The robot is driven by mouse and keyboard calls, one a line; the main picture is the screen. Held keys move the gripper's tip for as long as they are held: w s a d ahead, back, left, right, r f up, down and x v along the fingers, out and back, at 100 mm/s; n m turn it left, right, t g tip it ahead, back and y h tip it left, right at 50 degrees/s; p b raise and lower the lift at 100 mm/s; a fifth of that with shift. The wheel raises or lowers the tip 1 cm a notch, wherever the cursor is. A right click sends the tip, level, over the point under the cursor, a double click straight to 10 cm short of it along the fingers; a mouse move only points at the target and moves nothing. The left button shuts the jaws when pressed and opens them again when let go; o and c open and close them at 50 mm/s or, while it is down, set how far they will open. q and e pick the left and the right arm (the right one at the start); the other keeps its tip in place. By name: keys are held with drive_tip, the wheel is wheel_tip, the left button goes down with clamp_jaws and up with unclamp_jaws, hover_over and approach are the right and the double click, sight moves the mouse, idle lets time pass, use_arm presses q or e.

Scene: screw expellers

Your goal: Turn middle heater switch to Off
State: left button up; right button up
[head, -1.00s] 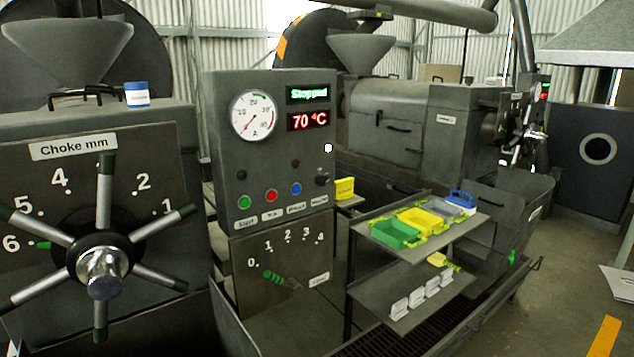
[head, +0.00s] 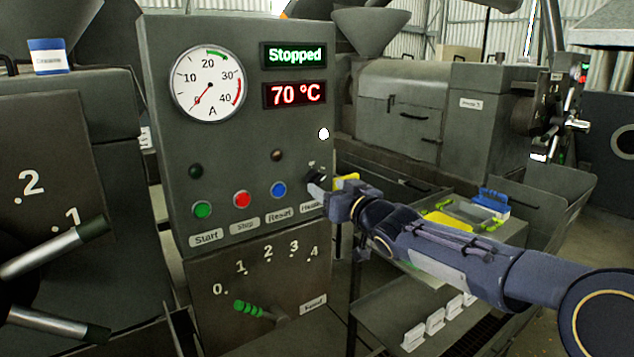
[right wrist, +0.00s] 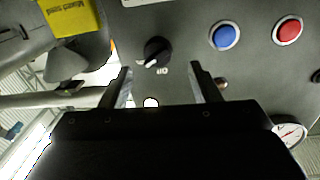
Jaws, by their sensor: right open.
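The heater switch (head: 316,176) is a small black rotary knob at the lower right of the grey control panel, above the Heater label, partly covered by my gripper in the head view. In the right wrist view the knob (right wrist: 157,50) shows upside down with a white pointer mark and small lettering beside it, which reads like Off. My right gripper (head: 322,192) is at the panel by the knob. Its fingers (right wrist: 160,74) are open and empty, with the knob between and just beyond their tips; contact cannot be told. My left gripper is not in view.
The blue Reset button (head: 279,190), red Stop button (head: 242,199) and green Start button (head: 203,209) lie left of the knob. Displays read Stopped and 70 °C. A green-handled lever (head: 250,309) is below. A yellow box (right wrist: 70,18) is close beside the gripper.

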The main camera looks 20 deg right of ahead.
sight(319, 182)
drive_tip(key=shift+p+x, duration=0.35)
drive_tip(key=shift+x, duration=2)
drive_tip(key=shift+d, duration=0.1)
drive_tip(key=shift+c, duration=0.5)
drive_tip(key=c, duration=0.9)
drive_tip(key=shift+o, duration=0.2)
drive_tip(key=shift+f, duration=0.1)
